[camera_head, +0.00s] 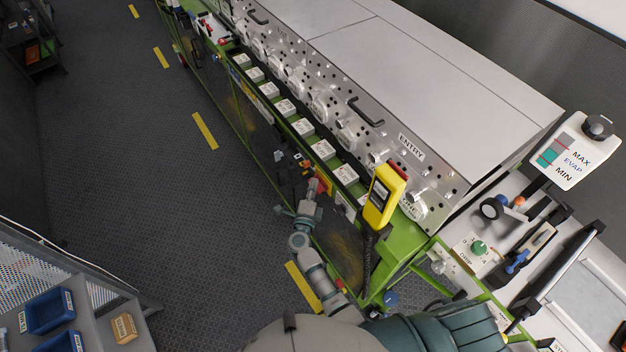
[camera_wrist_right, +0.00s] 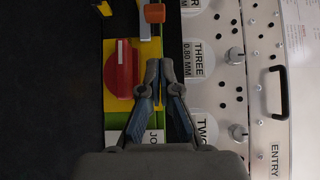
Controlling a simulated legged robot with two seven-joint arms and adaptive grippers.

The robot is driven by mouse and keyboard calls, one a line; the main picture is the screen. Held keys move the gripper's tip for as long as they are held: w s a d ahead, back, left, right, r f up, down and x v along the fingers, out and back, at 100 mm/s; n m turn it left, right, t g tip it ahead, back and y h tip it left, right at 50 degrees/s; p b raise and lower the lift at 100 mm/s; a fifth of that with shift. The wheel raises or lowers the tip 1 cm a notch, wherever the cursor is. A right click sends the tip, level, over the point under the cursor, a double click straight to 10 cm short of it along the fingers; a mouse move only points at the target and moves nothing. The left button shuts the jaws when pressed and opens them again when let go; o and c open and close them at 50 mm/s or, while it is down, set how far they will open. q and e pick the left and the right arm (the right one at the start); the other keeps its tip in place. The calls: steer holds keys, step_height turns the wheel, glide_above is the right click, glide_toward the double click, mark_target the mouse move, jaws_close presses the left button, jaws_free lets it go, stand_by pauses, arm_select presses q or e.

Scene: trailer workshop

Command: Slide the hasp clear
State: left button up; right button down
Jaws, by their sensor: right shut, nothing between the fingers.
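My right gripper (camera_head: 299,163) is low along the front side of the long machine in the head view. In the right wrist view its two fingertips (camera_wrist_right: 160,64) are together with nothing between them. A grey bar with an orange end (camera_wrist_right: 154,13), which may be the hasp, lies just beyond the fingertips at the top edge, apart from them. I cannot confirm that it is the hasp. A red rotary knob (camera_wrist_right: 122,70) on a yellow plate sits just left of the fingers. My left gripper is not in view.
The machine has a metal face with white round labels (camera_wrist_right: 202,60) and a black handle (camera_wrist_right: 277,93). A yellow handheld box (camera_head: 383,196) stands up at the machine's near corner. Blue bins (camera_head: 48,310) sit at lower left. The dark floor (camera_head: 150,180) is clear.

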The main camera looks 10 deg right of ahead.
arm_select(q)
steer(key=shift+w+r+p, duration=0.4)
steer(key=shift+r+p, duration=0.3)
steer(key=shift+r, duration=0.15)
arm_select(e)
steer(key=v, duration=0.7)
steer(key=shift+s+a+f, duration=0.2)
steer(key=shift+s+f, duration=0.05)
